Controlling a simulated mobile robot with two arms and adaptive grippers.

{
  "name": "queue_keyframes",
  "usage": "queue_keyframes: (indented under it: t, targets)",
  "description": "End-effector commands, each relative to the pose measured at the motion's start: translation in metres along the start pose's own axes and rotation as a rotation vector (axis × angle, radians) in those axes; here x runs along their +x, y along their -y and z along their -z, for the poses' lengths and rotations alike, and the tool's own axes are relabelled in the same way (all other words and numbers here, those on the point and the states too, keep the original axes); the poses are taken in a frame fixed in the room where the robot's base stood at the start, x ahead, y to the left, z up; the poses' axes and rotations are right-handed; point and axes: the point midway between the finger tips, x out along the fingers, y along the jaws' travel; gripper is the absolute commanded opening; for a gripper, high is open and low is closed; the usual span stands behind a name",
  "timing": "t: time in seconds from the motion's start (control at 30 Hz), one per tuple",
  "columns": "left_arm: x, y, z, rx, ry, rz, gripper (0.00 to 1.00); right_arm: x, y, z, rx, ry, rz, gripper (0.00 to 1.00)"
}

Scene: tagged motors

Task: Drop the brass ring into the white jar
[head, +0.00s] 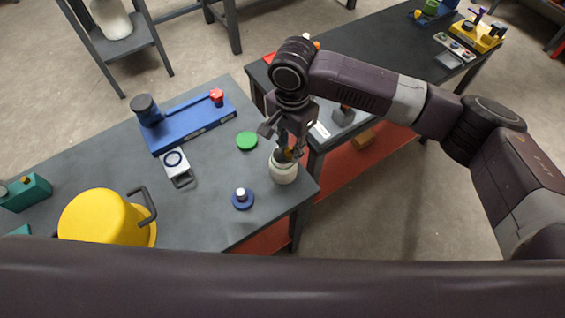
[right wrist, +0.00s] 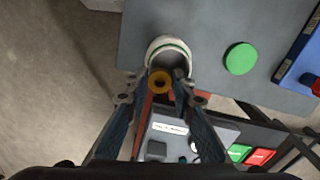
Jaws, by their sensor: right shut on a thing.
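The white jar (head: 284,168) stands near the right edge of the grey table. In the right wrist view the jar (right wrist: 168,45) shows as a pale round rim with a green line. My right gripper (head: 289,150) points down over the jar's mouth. In the right wrist view the right gripper (right wrist: 161,88) is shut on the brass ring (right wrist: 160,80), a small yellow ring between its fingertips. The ring overlaps the jar's near rim in that view. I cannot tell whether it is above the mouth or slightly inside it. My left gripper is not in view.
A green disc (head: 246,140) and a blue round base with a pale peg (head: 242,200) lie near the jar. A blue fixture (head: 190,126), a white gauge (head: 175,164) and a yellow pot (head: 95,217) stand further left. A second dark table (head: 385,60) is behind.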

Motion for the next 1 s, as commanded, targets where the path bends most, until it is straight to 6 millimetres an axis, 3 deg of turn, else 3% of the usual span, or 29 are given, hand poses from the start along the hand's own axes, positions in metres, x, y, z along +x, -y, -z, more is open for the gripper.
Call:
queue_keyframes:
  t: [0.17, 0.2, 0.37, 0.73, 1.0]
  targets:
    - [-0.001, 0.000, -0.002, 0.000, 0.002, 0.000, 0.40, -0.001, 0.000, 0.000, 0.000, 0.000, 0.000, 0.00]
    - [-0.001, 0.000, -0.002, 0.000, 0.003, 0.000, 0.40, -0.001, 0.000, 0.000, 0.000, 0.000, 0.000, 0.25]
    - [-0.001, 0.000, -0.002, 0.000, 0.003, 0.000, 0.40, -0.001, 0.000, 0.000, 0.000, 0.000, 0.000, 0.42]
    - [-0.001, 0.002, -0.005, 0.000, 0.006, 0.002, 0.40, -0.006, 0.001, 0.000, 0.000, 0.000, 0.001, 0.43]
    - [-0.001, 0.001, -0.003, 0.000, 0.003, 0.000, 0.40, -0.055, 0.002, 0.000, -0.001, 0.000, 0.005, 0.43]
